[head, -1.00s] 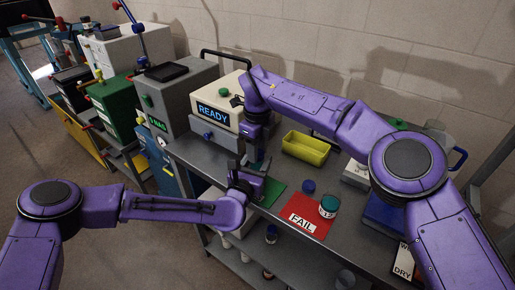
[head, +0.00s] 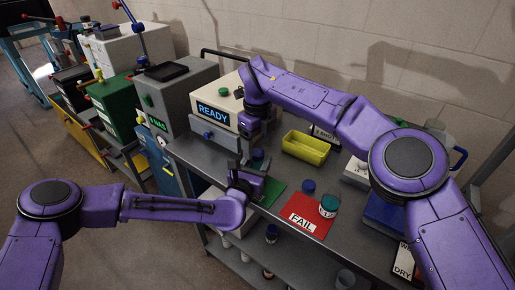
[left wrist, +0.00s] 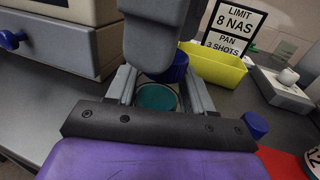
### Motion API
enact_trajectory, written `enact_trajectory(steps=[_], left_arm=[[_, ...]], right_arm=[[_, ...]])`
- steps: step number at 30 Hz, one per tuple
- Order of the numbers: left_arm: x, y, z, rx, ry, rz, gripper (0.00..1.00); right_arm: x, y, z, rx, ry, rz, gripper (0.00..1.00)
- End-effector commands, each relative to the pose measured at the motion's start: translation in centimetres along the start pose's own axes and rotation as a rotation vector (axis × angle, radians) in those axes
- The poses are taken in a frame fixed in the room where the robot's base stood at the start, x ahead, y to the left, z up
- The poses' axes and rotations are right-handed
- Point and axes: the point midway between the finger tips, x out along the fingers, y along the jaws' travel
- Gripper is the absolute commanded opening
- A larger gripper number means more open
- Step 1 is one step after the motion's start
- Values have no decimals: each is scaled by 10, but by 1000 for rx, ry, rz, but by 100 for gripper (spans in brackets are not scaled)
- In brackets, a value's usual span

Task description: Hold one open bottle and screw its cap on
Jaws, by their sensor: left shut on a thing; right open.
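My left gripper (head: 248,172) is shut on an open bottle at the cart's left end. In the left wrist view the bottle's round teal top (left wrist: 157,97) shows between its fingers. My right gripper (head: 248,146) is open just above the bottle; its grey fingers (left wrist: 152,45) hide part of that space in the left wrist view. A dark blue cap (left wrist: 177,68) shows beside them, behind the bottle's mouth; I cannot tell what it touches. It also shows in the head view (head: 258,156). Another blue cap (head: 308,186) lies beside a teal-filled bottle (head: 328,208).
The red FAIL mat (head: 312,228) and green mat (head: 277,189) lie on the grey cart. A yellow tray (head: 305,149) stands behind. The READY machine (head: 228,100) is close to my right gripper. A sign (left wrist: 232,28) stands behind the tray.

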Motion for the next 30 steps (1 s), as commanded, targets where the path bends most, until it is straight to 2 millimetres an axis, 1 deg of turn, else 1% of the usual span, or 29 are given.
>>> enact_trajectory(steps=[1, 3, 6, 9, 12, 19, 20, 21, 22, 30], left_arm=[[0, 0, 0, 0, 1, 0, 0], [0, 0, 0, 0, 1, 0, 0], [0, 0, 0, 0, 1, 0, 0], [0, 0, 0, 0, 1, 0, 0], [0, 0, 0, 0, 0, 0, 0], [0, 0, 0, 0, 0, 0, 0], [0, 0, 0, 0, 0, 0, 62], [0, 0, 0, 0, 0, 0, 75], [0, 0, 0, 0, 0, 0, 82], [0, 0, 0, 0, 0, 0, 82]], right_arm=[[-11, 0, 1, 1, -3, -2, 69], [-24, 0, 1, 1, -3, -3, 69], [-40, 0, 1, 2, -1, -3, 69], [-51, 0, 0, 1, -1, -2, 69], [-56, 1, 0, 0, 0, -1, 69], [-56, 0, 0, 0, 0, 0, 69], [-56, 0, 0, 0, 0, 0, 69], [-56, 0, 0, 0, 0, 0, 69], [-56, 0, 0, 0, 0, 0, 69], [-55, 0, 0, 0, 0, 0, 69]])
